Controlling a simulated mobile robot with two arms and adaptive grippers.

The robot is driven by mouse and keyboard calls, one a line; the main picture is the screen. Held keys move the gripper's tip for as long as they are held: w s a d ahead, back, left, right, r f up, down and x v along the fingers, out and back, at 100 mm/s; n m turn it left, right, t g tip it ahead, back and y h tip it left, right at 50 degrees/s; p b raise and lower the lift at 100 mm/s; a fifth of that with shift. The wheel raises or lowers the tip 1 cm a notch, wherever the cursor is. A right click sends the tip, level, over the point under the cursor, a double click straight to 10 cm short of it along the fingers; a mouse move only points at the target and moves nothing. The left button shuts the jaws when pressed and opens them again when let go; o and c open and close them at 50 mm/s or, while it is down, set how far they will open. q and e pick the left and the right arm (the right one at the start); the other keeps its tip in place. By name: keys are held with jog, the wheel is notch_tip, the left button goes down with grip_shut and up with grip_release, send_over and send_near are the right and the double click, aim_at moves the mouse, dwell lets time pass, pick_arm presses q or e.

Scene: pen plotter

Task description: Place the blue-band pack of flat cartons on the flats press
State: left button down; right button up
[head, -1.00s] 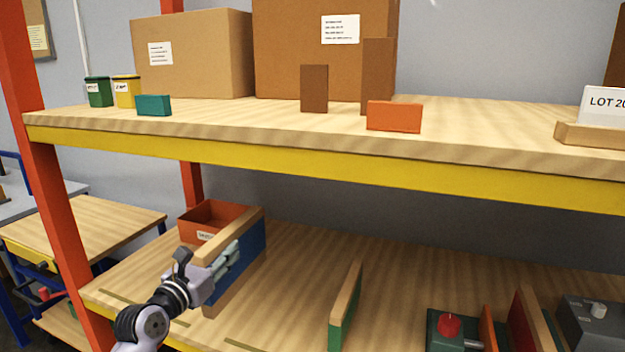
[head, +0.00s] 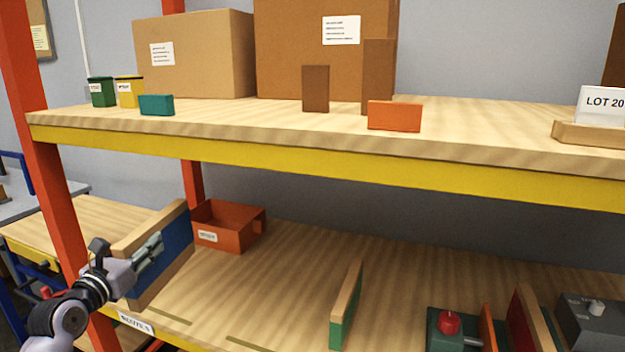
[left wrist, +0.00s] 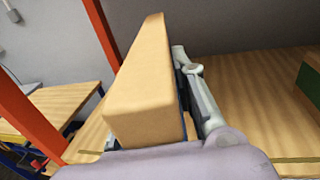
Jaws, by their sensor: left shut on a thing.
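The blue-band pack (head: 165,260) is a flat upright block with a tan top edge and a blue side, at the lower left of the head view. My left gripper (head: 147,252) is shut on it and holds it by its faces, near the front left of the lower shelf. In the left wrist view the pack (left wrist: 143,90) fills the middle, its tan edge toward the camera. At the lower right of the head view, a dark green unit with a red knob (head: 448,323) stands near red and orange upright plates; I cannot tell whether this is the flats press. My right gripper is not in view.
A green-band pack (head: 346,307) stands on the lower shelf (head: 290,270). An orange bin (head: 228,224) sits behind the held pack. The red post (head: 45,170) is close on the left. The upper shelf's yellow edge (head: 330,170) lies above. The lower shelf between bin and green-band pack is clear.

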pick_arm(q)
jog(key=s+d+f+m+g+h, duration=0.1)
jog(key=s+d+f+h, duration=0.1)
jog(key=s+d+f, duration=0.5)
jog(key=s+d+f+m+h, duration=0.25)
jog(key=s+f, duration=0.25)
jog(key=s, duration=0.4)
jog(key=s+d+f+g+h, duration=0.1)
jog(key=s+d+f, duration=0.5)
jog(key=s, duration=0.2)
jog(key=s+d+r, duration=0.1)
jog(key=s+d, duration=0.3)
jog(key=s, duration=0.6)
jog(key=shift+w+a+r+n+t+y, duration=0.45)
jog(key=shift+n+y, duration=0.45)
jog(key=shift+y, duration=0.5)
jog(key=shift+w+a+r+n+t+y, duration=0.45)
jog(key=shift+n+y, duration=0.4)
jog(key=shift+y, duration=0.5)
jog(key=shift+w+a+r+n+t+y, duration=0.25)
jog(key=shift+w+r+n+y, duration=0.3)
jog(key=shift+n+y, duration=0.6)
jog(key=shift+a+m+y, duration=0.1)
jog(key=shift+m+y, duration=0.15)
